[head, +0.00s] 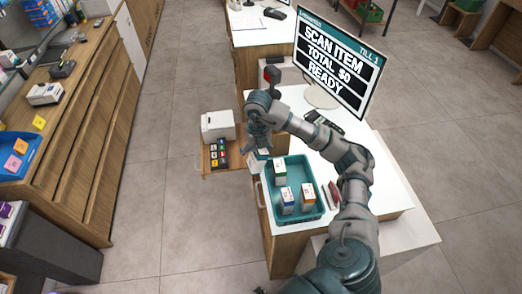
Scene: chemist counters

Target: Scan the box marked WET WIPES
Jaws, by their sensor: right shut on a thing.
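My right gripper (259,151) reaches over the counter's left edge and points down, shut on a small pale box (256,163). The box is mostly hidden by the gripper, and its label cannot be read. Below it on the counter is a teal basket (265,205) with three small boxes: a green and white one (280,173), a blue and white one (287,201) and an orange and white one (307,196). Their print is too small to read. The till screen (338,58) reads SCAN ITEM, TOTAL $0, READY. My left gripper is not in view.
The white counter (390,190) has a keyboard (327,123) under the screen and a dark red item (334,194) beside the basket. A white machine (218,125) stands on a low wooden shelf at left. Wooden drawers (95,130) line the far left; open floor lies between.

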